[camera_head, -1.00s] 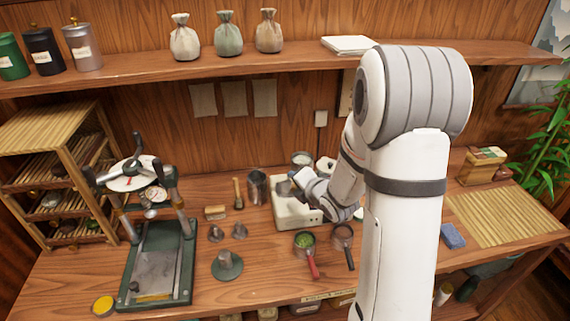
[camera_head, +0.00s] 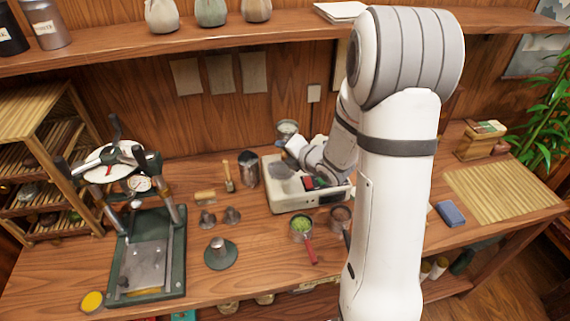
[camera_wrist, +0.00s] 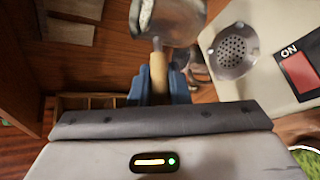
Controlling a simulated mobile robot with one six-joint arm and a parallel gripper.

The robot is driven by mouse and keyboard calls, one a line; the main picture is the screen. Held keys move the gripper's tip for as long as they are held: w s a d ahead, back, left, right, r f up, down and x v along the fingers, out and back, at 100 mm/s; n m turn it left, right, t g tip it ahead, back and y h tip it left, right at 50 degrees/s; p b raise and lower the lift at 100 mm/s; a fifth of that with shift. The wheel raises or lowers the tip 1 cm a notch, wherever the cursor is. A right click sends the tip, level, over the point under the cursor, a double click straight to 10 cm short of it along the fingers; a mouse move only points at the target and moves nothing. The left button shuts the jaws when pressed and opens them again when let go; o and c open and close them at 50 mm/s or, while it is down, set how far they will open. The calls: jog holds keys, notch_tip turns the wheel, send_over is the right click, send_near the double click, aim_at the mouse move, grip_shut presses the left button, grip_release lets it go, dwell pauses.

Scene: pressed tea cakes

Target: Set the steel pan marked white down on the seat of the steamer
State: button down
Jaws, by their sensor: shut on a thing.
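My gripper (camera_wrist: 160,85) has blue fingers shut on the tan handle of a steel pan (camera_wrist: 182,20). In the head view the pan (camera_head: 288,127) is held up above the back-left part of the steamer, with pale contents. No marking on it can be read. The cream steamer (camera_head: 290,203) stands on the table under my gripper (camera_head: 294,146). In the wrist view its round perforated steel seat (camera_wrist: 233,50) is bare and lies to the right of the pan, beside a red ON switch (camera_wrist: 301,70). The pan is apart from the seat.
A pan with green contents and a red handle (camera_head: 302,226) stands in front of the steamer, with another dark pan (camera_head: 341,214) beside it. A steel canister (camera_head: 248,169) stands left of the steamer. A green press (camera_head: 150,250) is farther left. A shelf (camera_head: 215,45) runs above.

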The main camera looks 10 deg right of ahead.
jog(key=shift+s+d+f+n+g+y+b, duration=0.1)
jog(key=shift+s+f+n+g+y+b, duration=0.15)
jog(key=shift+f+n+g+y+b, duration=0.5)
jog(key=shift+s+f+n+g+y+b, duration=0.25)
jog(key=shift+f+n+g+y+b, duration=0.2)
jog(key=shift+f+n+y+b, duration=0.6)
jog(key=shift+f, duration=0.3)
jog(key=b, duration=0.2)
send_over(287, 187)
jog(key=shift+h, duration=0.3)
jog(key=shift+f, duration=2.15)
jog(key=shift+f+b, duration=0.35)
jog(key=shift+b, duration=0.15)
jog(key=shift+s+b, duration=0.1)
jog(key=shift+b, duration=0.3)
jog(key=shift+f+b, duration=0.85)
jog(key=shift+b, duration=0.25)
